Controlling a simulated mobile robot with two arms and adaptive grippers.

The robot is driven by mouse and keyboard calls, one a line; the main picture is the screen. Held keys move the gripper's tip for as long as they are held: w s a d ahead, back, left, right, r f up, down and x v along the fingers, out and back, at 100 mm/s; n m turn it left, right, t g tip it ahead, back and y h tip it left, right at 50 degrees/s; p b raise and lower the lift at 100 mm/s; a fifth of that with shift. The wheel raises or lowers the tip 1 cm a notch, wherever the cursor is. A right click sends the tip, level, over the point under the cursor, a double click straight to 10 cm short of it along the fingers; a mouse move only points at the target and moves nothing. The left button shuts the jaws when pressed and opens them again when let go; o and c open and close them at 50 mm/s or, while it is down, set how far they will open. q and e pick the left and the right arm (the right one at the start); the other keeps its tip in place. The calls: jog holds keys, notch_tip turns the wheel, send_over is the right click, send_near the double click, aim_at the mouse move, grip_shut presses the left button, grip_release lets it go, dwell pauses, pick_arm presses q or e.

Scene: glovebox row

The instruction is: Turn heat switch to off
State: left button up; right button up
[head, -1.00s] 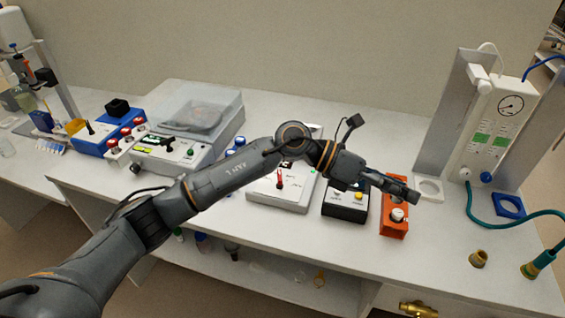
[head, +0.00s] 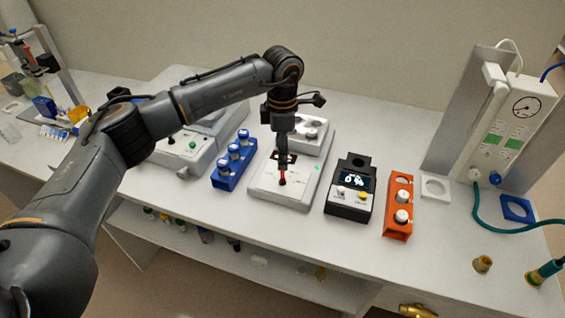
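A pale grey device (head: 262,196), which looks like a hotplate or stirrer, stands on the bench in the middle of the head view. A red switch lever (head: 283,181) stands up from a dark patch on its front face; I take it for the heat switch. A small green light (head: 318,166) shows on the device. My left gripper (head: 282,162) points down right over the lever, and its fingers hide the lever's upper part. Whether the fingers touch it, or are open or shut, I cannot tell. My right gripper is out of view.
A blue rack (head: 234,161) with several capped vials stands left of the device. A black display unit (head: 350,191) and an orange rack (head: 398,220) stand to its right. A teal hose (head: 520,231) lies at the far right.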

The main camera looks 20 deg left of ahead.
aim_at(282, 174)
pick_arm(q)
notch_tip(282, 174, down, 6)
jog(key=shift+d+f+p, duration=0.1)
jog(key=shift+p, duration=0.55)
jog(key=shift+c, duration=0.4)
jog(key=c, duration=1.1)
